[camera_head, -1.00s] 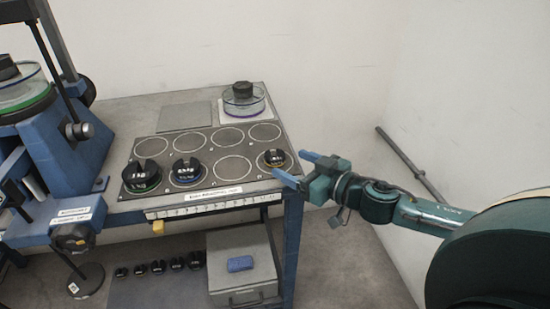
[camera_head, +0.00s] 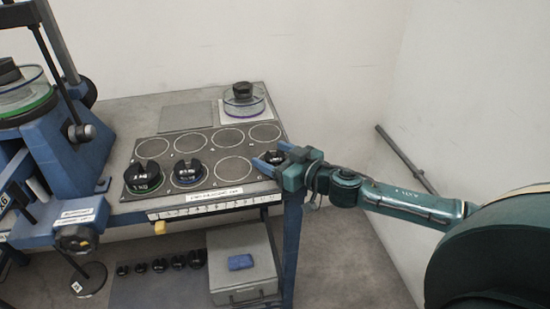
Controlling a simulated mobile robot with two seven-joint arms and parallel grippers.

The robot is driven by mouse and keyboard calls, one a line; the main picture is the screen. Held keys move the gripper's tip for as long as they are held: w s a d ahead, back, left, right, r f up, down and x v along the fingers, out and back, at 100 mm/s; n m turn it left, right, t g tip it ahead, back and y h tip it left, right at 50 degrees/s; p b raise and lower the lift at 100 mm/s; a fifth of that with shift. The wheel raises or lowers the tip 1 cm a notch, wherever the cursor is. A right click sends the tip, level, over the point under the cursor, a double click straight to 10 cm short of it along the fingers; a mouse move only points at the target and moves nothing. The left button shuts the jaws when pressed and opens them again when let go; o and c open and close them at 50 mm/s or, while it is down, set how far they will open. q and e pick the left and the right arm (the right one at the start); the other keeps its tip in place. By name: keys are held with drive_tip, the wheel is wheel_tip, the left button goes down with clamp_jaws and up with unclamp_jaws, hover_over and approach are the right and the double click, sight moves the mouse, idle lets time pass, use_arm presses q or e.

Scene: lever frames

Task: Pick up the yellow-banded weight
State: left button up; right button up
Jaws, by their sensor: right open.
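The yellow-banded weight (camera_head: 273,157) is a black knobbed disc in the front right recess of the dark weight tray (camera_head: 205,141). My right gripper (camera_head: 271,156) reaches in from the right. Its open blue fingers stand on either side of the weight and hide its yellow band. I cannot tell whether they touch it. My left gripper is not in view.
A green-banded weight (camera_head: 145,175) and a blue-banded weight (camera_head: 188,172) sit further left in the tray. A clear lidded dish (camera_head: 243,98) stands behind. A blue press (camera_head: 60,140) fills the left. Several small black weights (camera_head: 160,264) lie below.

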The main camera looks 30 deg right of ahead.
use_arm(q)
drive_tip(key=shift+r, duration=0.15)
use_arm(e)
drive_tip(key=c, duration=1)
